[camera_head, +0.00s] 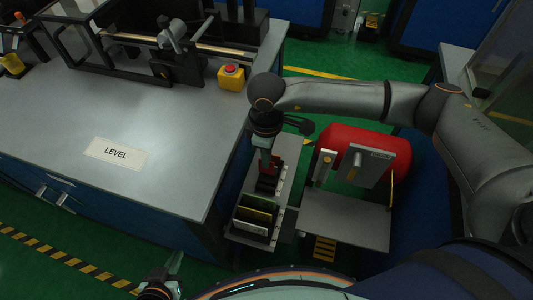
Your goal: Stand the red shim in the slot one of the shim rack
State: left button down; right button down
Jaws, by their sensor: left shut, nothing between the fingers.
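The shim rack (232,238) is a narrow grey holder beside the bench, below the middle of the head view. Yellow, green and pale shims (252,226) stand in its near part. The red shim (268,183) shows dark red towards its far part, directly under my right gripper (266,172). The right gripper points down with its fingertips at the red shim's upper part. The finger gap is hidden, so its grip on the shim is unclear. My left gripper (175,262) is shut and empty at the bottom edge, away from the rack.
A grey bench (130,190) with a LEVEL label (115,152) fills the left. A yellow box with a red button (231,77) sits at its right edge. A red machine (335,145) with a grey plate (345,222) stands right of the rack.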

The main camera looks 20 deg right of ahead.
aim_at(266, 171)
notch_tip(266, 171, down, 2)
jog(key=shift+f+b, duration=0.1)
jog(key=shift+b, duration=0.3)
jog(key=shift+f+b, duration=0.6)
jog(key=shift+f, duration=0.5)
jog(key=shift+f+b, duration=0.7)
jog(key=shift+b, duration=0.25)
jog(key=shift+f+b, duration=0.45)
jog(key=shift+b, duration=0.1)
pick_arm(q)
jog(key=shift+m+h, duration=0.3)
jog(key=f, duration=0.1)
jog(key=w+d+f, duration=0.1)
jog(key=d+f, duration=0.1)
jog(key=shift+w+d+f+b, duration=0.1)
jog(key=shift+w+b, duration=0.15)
jog(key=shift+b, duration=0.15)
pick_arm(e)
jog(key=shift+f, duration=0.3)
